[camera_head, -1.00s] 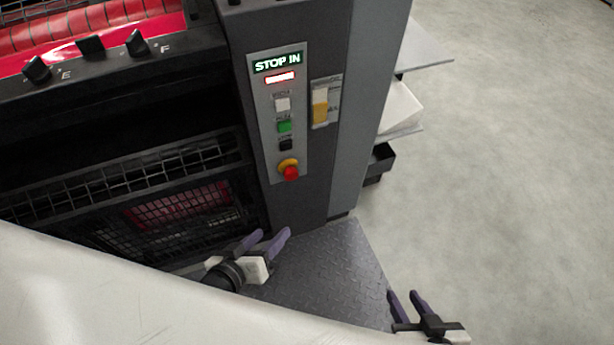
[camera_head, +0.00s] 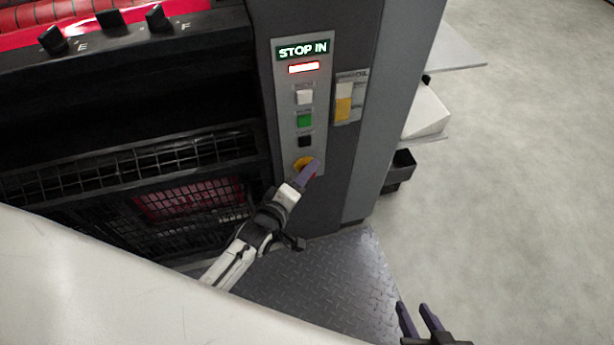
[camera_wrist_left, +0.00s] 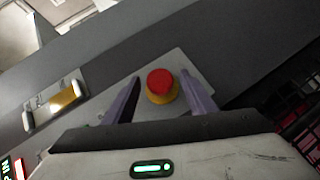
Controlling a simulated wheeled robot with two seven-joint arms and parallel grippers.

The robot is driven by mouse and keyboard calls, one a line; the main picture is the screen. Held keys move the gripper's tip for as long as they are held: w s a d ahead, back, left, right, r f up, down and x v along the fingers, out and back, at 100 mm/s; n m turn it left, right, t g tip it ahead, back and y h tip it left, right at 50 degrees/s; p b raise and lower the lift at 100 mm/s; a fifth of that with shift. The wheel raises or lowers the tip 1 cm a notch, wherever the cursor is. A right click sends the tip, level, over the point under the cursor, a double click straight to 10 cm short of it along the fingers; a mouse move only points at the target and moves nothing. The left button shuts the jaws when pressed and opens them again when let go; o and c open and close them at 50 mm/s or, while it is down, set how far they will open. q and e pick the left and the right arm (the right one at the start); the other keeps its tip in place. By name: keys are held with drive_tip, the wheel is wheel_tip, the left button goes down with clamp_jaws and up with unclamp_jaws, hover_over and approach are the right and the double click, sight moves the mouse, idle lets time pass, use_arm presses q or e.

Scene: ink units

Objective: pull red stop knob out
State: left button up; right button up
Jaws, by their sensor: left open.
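The red stop knob (camera_wrist_left: 160,84) sits on its yellow base (camera_wrist_left: 163,98) at the lower end of the grey control panel (camera_head: 287,120). In the head view my left gripper (camera_head: 308,172) is in front of the knob and hides most of it, with the yellow base (camera_head: 302,163) showing behind. In the left wrist view my left gripper (camera_wrist_left: 160,92) is open, one purple finger on each side of the knob, with gaps between. My right gripper (camera_head: 420,318) is at the bottom right, its two fingers apart and nothing between them.
White, green (camera_head: 304,121) and black buttons line the panel above the knob. A yellow-and-white gauge (camera_head: 344,102) is to their right. A wire guard (camera_head: 135,160) is left of the panel. A metal tread plate (camera_head: 330,280) lies below. Open floor is at right.

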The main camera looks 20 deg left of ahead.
use_arm(q)
drive_tip(key=shift+w+d+f, duration=0.1)
drive_tip(key=shift+w+f, duration=0.15)
drive_tip(key=shift+w, duration=0.4)
